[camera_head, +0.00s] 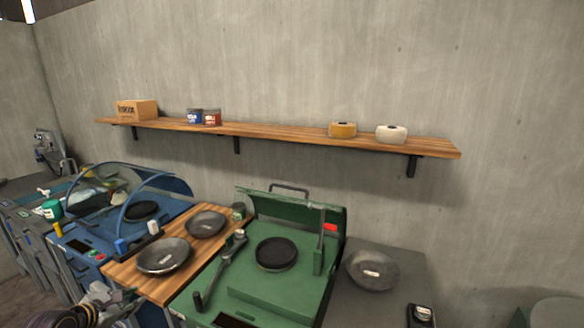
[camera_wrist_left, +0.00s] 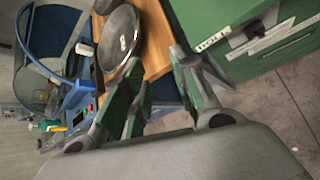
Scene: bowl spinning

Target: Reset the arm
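My left gripper (camera_head: 115,300) is at the bottom left of the head view, in front of the wooden table. In the left wrist view its two fingers (camera_wrist_left: 160,75) stand apart with nothing between them. My right gripper is not in view. A dark metal bowl (camera_head: 163,257) lies on the near part of the wooden table (camera_head: 140,282), with another bowl (camera_head: 206,224) behind it. The near bowl also shows in the wrist view (camera_wrist_left: 118,38), beyond the fingers and apart from them. A third bowl (camera_head: 372,270) sits on the grey surface at the right.
A green machine (camera_head: 270,290) with a black round plate (camera_head: 276,254) and a raised lid stands in the middle. A blue machine (camera_head: 100,240) with a clear hood stands at the left. A wooden wall shelf (camera_head: 270,131) holds a box and several small containers.

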